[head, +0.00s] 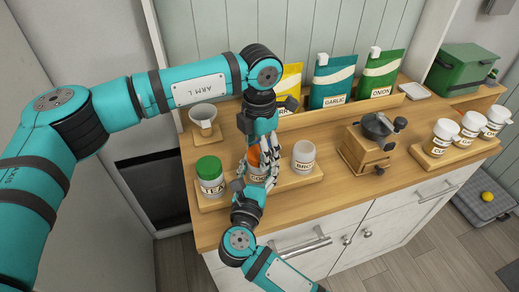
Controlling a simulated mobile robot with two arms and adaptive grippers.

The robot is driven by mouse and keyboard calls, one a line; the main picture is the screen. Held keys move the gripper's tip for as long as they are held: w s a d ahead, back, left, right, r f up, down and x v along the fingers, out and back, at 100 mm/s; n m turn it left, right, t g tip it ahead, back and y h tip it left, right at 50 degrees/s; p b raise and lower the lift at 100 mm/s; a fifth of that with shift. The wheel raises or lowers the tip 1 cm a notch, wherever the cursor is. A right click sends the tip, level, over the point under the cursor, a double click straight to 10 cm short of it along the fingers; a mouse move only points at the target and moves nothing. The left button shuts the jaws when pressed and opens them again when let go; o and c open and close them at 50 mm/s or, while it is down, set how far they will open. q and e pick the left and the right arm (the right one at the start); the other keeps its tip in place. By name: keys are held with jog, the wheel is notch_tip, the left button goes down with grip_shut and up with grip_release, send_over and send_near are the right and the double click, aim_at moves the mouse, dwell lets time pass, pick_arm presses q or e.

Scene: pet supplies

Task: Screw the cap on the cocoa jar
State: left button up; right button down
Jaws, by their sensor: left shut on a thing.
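The middle jar (257,178) stands on the small wooden tray (288,185); its label begins with "CO" and the rest is hidden. An orange cap (254,156) shows at its top, partly covered by my fingers. My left gripper (262,150) comes down from above and is shut on the orange cap. I cannot tell whether the cap is seated or tilted. My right arm comes in from below. My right gripper (262,181) is close beside the jar, and its fingers are mostly hidden or merge with the left ones.
A green-lidded TEA jar (210,178) stands left and an open pale jar (303,158) right. A white cup (203,117) is behind. Seasoning pouches (333,82) stand along the back. A wooden grinder (368,145) and white-lidded jars (443,136) are further right. Counter between is clear.

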pick_arm(q)
jog(key=m, duration=0.4)
jog(key=shift+m, duration=0.3)
jog(key=m, duration=0.5)
jog(key=shift+m, duration=0.4)
jog(key=o, duration=1.3)
jog(key=shift+o, duration=0.2)
notch_tip(320, 180, up, 12)
pick_arm(e)
jog(key=shift+c, duration=1.9)
grip_release()
